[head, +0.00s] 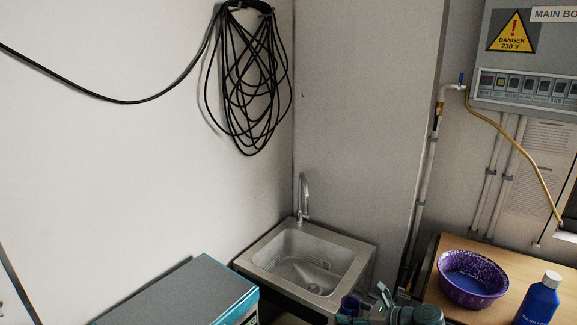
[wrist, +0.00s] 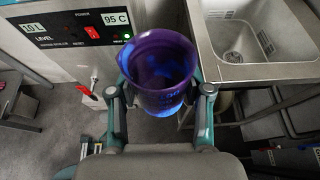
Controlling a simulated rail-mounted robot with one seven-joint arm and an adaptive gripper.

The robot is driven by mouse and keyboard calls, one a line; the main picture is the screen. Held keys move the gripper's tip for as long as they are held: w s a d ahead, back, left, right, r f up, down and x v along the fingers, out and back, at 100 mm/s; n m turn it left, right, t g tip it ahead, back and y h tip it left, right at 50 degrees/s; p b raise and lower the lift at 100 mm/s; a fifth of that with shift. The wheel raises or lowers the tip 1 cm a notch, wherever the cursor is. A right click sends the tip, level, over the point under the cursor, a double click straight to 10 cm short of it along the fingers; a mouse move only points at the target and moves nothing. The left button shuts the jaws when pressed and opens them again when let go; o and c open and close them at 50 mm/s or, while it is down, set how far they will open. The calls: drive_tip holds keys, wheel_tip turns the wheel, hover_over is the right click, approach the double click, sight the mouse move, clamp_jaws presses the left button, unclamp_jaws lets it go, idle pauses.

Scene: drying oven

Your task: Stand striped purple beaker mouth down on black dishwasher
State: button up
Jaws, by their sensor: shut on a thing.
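The purple beaker (wrist: 158,72), with blue markings, is held between the two fingers of my gripper (wrist: 161,92) in the wrist view. Its wide open mouth appears to face up toward the wrist camera. The beaker also shows as a small dark purple shape (head: 349,305) at the bottom of the head view, beside my gripper (head: 366,305) and in front of the sink. My gripper is shut on the beaker, which is held above the floor. I cannot make out a black dishwasher in either view.
A steel sink (head: 272,252) with a tap stands in the corner. A wooden table (head: 440,290) at right bears a speckled purple bowl (head: 470,280) and a blue bottle (head: 540,300).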

wheel_tip(320, 180, up, 12)
drive_tip(key=w+a+p, duration=0.2)
drive_tip(key=a+p, duration=0.1)
drive_tip(key=p, duration=0.7)
wheel_tip(320, 180, up, 10)
drive_tip(key=w+a, duration=0.1)
drive_tip(key=a, duration=0.1)
drive_tip(key=shift+w+a, duration=0.15)
drive_tip(key=shift+w, duration=0.25)
idle(0.3)
